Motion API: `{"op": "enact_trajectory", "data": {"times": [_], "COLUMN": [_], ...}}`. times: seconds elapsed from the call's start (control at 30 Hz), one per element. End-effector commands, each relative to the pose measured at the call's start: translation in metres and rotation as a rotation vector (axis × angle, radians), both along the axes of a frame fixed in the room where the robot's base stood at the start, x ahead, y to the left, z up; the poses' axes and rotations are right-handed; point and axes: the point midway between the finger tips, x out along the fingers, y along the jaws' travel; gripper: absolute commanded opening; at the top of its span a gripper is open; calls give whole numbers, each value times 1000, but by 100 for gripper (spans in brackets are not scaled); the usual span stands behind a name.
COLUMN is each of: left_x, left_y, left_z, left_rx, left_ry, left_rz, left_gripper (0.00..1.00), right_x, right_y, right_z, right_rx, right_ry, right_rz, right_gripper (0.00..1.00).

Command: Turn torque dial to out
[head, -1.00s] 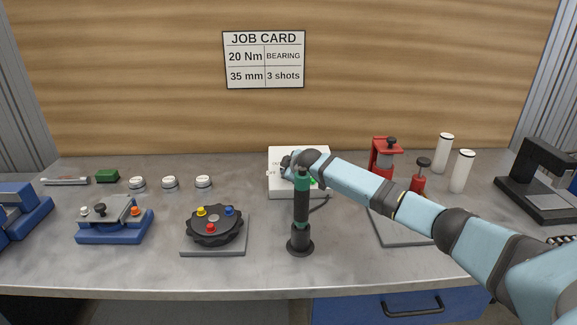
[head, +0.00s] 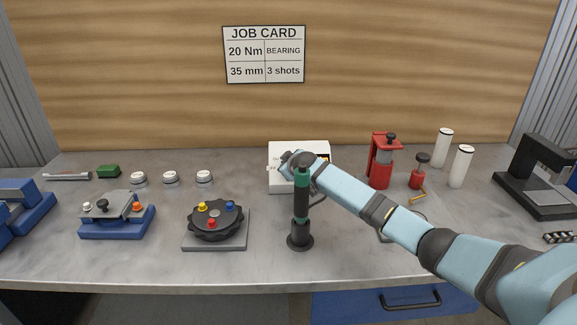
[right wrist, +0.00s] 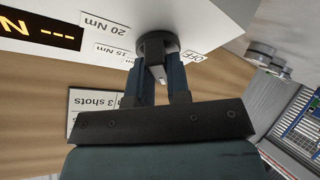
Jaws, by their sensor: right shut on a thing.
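The torque box (head: 312,148) is a white box at the back middle of the bench, partly hidden by my right arm. In the right wrist view its dark round dial (right wrist: 155,42) sits on the white face (right wrist: 190,15), with labels around it: "20 Nm", a "15 Nm" one and "OFF". My right gripper (right wrist: 159,68) is shut on the dial, one finger on each side. In the head view this gripper (head: 287,162) is at the left part of the box front. The dial's pointer cannot be read clearly. My left gripper is not in view.
A green and black torque driver (head: 301,200) stands upright in front of the box. A black rotary fixture (head: 215,222) is to its left. A red press (head: 381,165) and white cylinders (head: 461,167) stand at right. A job card (head: 264,55) hangs behind, reading 20 Nm.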

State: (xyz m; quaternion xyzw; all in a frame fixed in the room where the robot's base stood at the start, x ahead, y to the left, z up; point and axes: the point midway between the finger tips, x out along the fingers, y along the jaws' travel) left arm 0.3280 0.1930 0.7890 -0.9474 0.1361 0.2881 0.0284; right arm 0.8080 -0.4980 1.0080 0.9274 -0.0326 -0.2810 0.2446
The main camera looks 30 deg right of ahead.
Motion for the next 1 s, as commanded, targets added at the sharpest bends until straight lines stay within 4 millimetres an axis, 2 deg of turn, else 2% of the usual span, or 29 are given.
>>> {"op": "enact_trajectory", "data": {"times": [0.13, 0.17, 0.27, 0.63, 1.0], "left_x": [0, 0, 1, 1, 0], "left_y": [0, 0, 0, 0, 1], "left_z": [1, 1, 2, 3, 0], "left_rx": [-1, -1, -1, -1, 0], "left_ry": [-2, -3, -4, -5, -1], "left_rz": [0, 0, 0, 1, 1], "left_gripper": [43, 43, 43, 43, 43], "right_x": [0, 0, 0, -5, -51], "right_y": [0, 0, 0, 1, 12], "right_z": [-1, -1, -1, 2, 30], "right_rx": [0, 0, -1, -1, -2], "right_ry": [2, 2, 2, 1, 1], "right_rz": [1, 1, 1, 2, 2], "right_gripper": [0, 19, 42, 43, 43]}}
